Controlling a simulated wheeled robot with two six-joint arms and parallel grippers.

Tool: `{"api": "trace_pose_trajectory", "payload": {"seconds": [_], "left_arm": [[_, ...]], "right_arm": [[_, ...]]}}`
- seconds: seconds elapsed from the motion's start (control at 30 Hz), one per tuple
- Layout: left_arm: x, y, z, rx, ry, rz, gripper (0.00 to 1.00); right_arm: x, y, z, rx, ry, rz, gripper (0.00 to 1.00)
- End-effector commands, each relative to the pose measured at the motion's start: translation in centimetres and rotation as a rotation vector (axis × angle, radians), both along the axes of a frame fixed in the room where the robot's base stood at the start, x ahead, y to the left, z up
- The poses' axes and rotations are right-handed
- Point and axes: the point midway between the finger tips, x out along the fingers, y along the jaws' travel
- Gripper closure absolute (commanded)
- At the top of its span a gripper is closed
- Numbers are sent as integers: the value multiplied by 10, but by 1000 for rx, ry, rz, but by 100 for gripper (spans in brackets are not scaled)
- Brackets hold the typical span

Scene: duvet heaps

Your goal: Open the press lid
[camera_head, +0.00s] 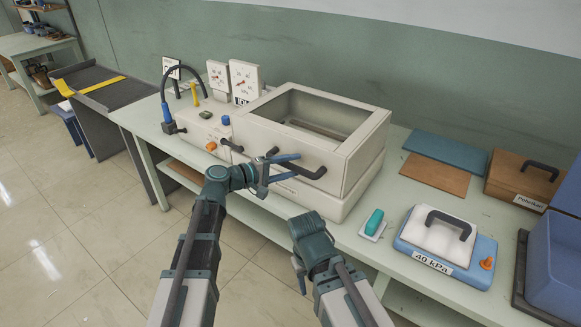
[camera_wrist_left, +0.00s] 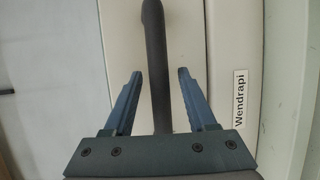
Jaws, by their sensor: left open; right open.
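The press (camera_head: 345,200) is a cream box on the bench. Its lid (camera_head: 362,140) has a large window in a pale frame and appears down on the base. A dark bar handle (camera_head: 312,173) sits on the lid's front. My left gripper (camera_head: 291,167) is open at this handle. In the left wrist view the handle (camera_wrist_left: 153,55) runs between the two blue fingers of the left gripper (camera_wrist_left: 160,85), with a gap on each side. My right gripper (camera_head: 299,272) is lower, in front of the bench, away from the press; its fingers are mostly hidden.
A control panel (camera_head: 205,125) with gauges (camera_head: 244,80) stands left of the lid. To the right are a teal block (camera_head: 374,222), a 40 kPa weight (camera_head: 445,245), boards (camera_head: 437,174), a wooden box (camera_head: 520,180) and a blue bin (camera_head: 553,262). The floor (camera_head: 90,235) at left is clear.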

Motion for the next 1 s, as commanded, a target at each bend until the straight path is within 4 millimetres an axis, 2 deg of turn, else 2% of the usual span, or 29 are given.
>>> {"api": "trace_pose_trajectory", "payload": {"seconds": [0.1, 0.4, 1.0], "left_arm": [[0, 0, 0, 0, 0, 0, 45], [0, 0, 0, 0, 0, -1, 99], [0, 0, 0, 1, 1, -1, 100]], "right_arm": [[0, 0, 0, 0, 0, 0, 50], [0, 0, 0, 0, 0, 0, 50], [0, 0, 0, 0, 0, 0, 50]]}}
